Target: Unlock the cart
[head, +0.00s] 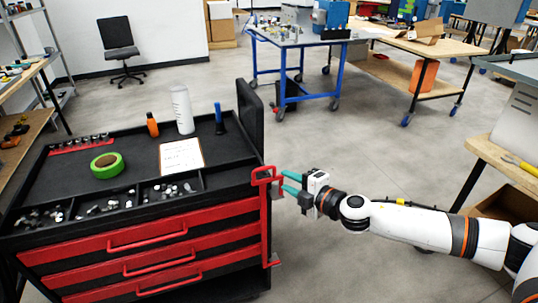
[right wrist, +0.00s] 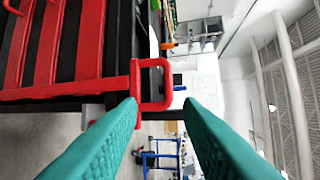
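The cart (head: 143,246) is a black tool cart with red drawers at the left of the head view. A red upright bar (head: 265,225) runs down its front right corner, with a red loop handle (head: 264,174) at the top. My right gripper (head: 287,182), with teal fingers, is open just right of this handle. In the right wrist view the red loop (right wrist: 168,86) shows just beyond the spread fingertips (right wrist: 160,106), partly overlapped by the left-hand finger. No grip on it shows; whether a finger touches it I cannot tell. My left gripper is out of view.
The cart top holds green tape (head: 107,165), an orange bottle (head: 152,124), a white bottle (head: 182,110), a paper sheet (head: 181,155) and bins of small parts. A blue-framed table (head: 294,42) stands behind. A wooden bench (head: 505,166) is at right. Floor between is clear.

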